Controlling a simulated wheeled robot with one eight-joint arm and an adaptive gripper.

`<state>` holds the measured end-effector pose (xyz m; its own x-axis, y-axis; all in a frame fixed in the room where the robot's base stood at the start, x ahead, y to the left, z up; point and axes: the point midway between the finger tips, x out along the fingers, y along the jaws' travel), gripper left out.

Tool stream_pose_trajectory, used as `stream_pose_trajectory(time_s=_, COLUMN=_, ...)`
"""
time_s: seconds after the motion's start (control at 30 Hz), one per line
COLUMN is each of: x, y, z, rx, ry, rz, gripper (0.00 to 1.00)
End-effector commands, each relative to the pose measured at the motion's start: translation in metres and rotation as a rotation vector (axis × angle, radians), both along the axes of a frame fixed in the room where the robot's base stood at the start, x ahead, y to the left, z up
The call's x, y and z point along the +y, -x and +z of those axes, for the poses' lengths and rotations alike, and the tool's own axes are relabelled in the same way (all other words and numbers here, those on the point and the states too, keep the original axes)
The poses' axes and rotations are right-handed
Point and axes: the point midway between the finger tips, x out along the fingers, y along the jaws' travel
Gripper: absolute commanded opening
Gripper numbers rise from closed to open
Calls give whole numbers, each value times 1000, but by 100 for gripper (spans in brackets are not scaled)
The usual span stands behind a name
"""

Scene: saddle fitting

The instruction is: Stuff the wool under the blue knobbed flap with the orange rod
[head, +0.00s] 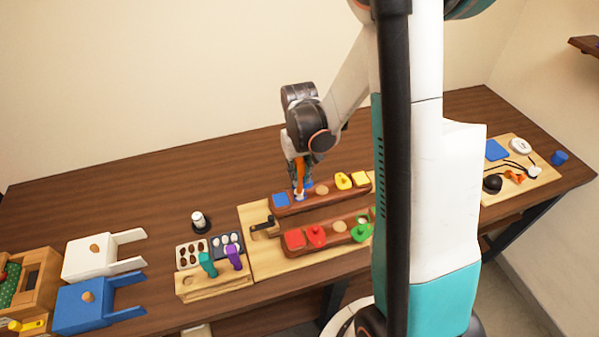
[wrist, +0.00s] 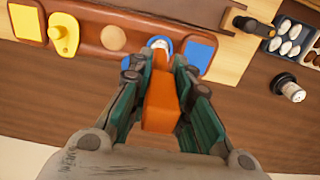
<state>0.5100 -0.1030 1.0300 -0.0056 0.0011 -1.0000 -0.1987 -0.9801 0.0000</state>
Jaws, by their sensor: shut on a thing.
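My gripper (head: 299,176) is shut on the orange rod (wrist: 161,106), which points down at the far brown saddle block. In the wrist view, the rod lies between the two fingers of my gripper (wrist: 166,70). Its far end is over a small round blue and white spot (wrist: 159,42), between a bare wooden disc and a blue square pad (wrist: 198,52). Blue also shows beside the rod in the head view, probably the blue knobbed flap (head: 307,186). The rod and fingers cover much of it. I cannot tell contact, or whether the pale bit there is wool.
A yellow knobbed flap (wrist: 63,33) and yellow pad (wrist: 27,22) share the far block. The near block carries a red flap (head: 316,235) and green flap (head: 361,232). A black latch (head: 263,225), an egg-shaped-piece tray (head: 191,254) and a black-and-white knob (head: 199,221) stand left.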

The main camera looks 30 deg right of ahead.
Motion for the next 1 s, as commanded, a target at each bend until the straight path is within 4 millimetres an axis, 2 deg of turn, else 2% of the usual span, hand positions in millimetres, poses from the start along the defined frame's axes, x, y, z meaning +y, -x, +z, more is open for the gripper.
stream_pose_trajectory(time_s=1.0, x=0, y=0, z=-19, rx=0, ry=0, rz=0, gripper=2)
